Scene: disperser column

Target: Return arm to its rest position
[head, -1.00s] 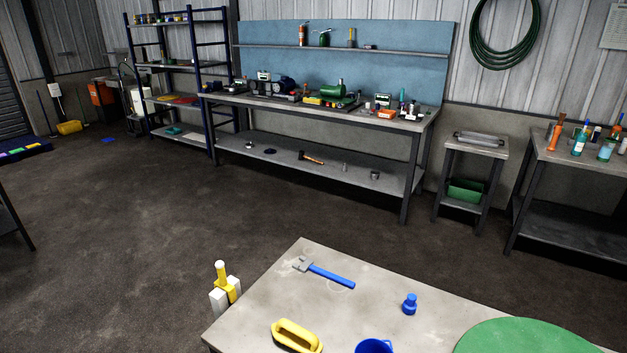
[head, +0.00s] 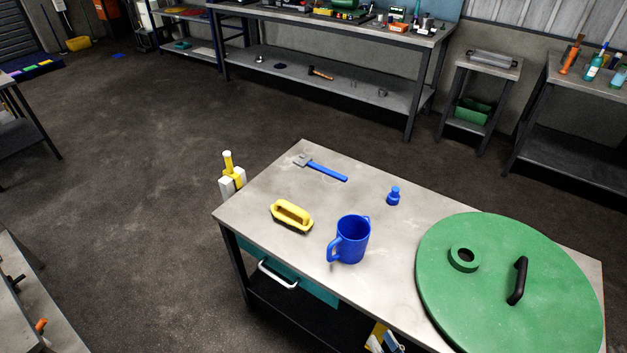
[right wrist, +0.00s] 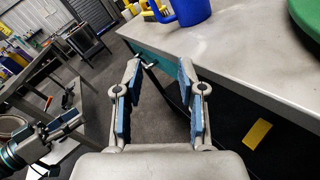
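My right gripper (right wrist: 160,100) fills the middle of the right wrist view. Its two blue-padded fingers stand apart with nothing between them, beside and below the front edge of the worktable. In the head view only a small blue and grey piece, seemingly this right gripper (head: 388,342), shows at the bottom edge. What appears to be my left gripper (right wrist: 72,108) shows at the left of the right wrist view, its blue-padded fingers apart and empty. The left gripper is not in the head view.
Open floor (head: 130,220) lies to the left.

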